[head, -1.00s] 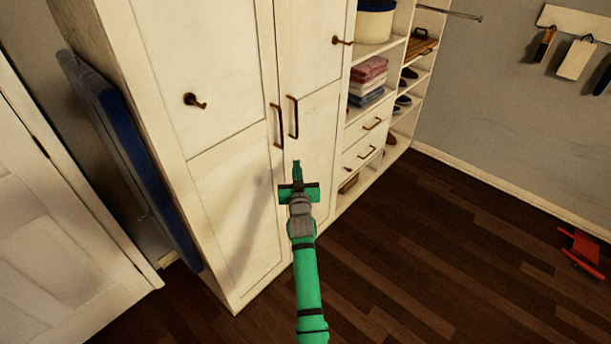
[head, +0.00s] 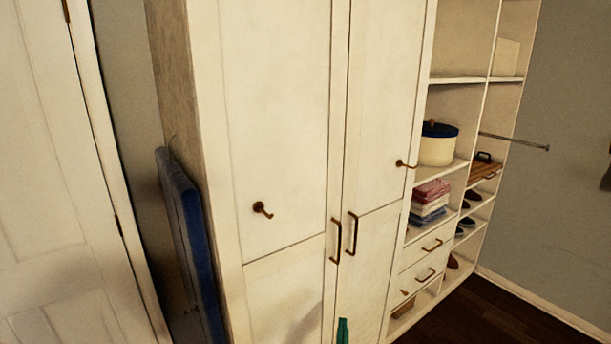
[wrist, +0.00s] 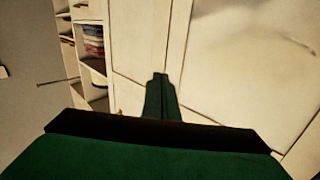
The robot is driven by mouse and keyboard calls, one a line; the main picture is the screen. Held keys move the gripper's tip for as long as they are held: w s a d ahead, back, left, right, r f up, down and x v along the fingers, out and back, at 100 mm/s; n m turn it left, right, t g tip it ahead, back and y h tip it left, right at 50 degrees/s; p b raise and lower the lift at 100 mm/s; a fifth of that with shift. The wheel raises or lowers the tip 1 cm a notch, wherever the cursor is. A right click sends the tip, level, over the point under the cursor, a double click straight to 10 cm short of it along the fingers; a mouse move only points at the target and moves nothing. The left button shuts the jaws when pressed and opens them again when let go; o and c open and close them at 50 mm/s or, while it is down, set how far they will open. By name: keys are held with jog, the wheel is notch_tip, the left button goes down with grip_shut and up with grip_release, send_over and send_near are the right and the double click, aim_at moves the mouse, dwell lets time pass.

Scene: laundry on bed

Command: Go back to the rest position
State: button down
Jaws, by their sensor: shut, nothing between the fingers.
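My gripper (head: 342,331) shows only as a green fingertip at the bottom edge of the head view, in front of the white wardrobe's doors. In the wrist view my gripper's green fingers (wrist: 160,97) are together and hold nothing. The white wardrobe (head: 285,150) has two closed doors with dark bronze pull handles (head: 344,238) side by side. The rest of my arm is out of the head view.
Open shelves at right hold a cream pot with a blue lid (head: 437,145), folded clothes (head: 430,202) and shoes. A blue folded board (head: 190,245) leans at the wardrobe's left side. A white door (head: 60,170) stands at far left. Dark floor (head: 480,315) shows clear at lower right.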

jog(key=s+a+f, duration=0.3)
jog(key=s+a, duration=0.1)
jog(key=s, duration=0.6)
jog(key=s+a+f+g, duration=0.1)
jog(key=s+a+f, duration=0.25)
jog(key=s, duration=0.65)
jog(key=s+a+f, duration=0.3)
jog(key=s+a, duration=0.1)
jog(key=s, duration=0.6)
jog(key=s+r+n+y, duration=0.1)
jog(key=s+r, duration=0.4)
jog(key=s, duration=0.7)
jog(key=s+r+n+g+y, duration=0.1)
jog(key=s+r, duration=0.4)
jog(key=s, duration=0.7)
jog(key=shift+s+a+r, duration=0.3)
jog(key=shift+r, duration=0.05)
jog(key=shift+w, duration=0.1)
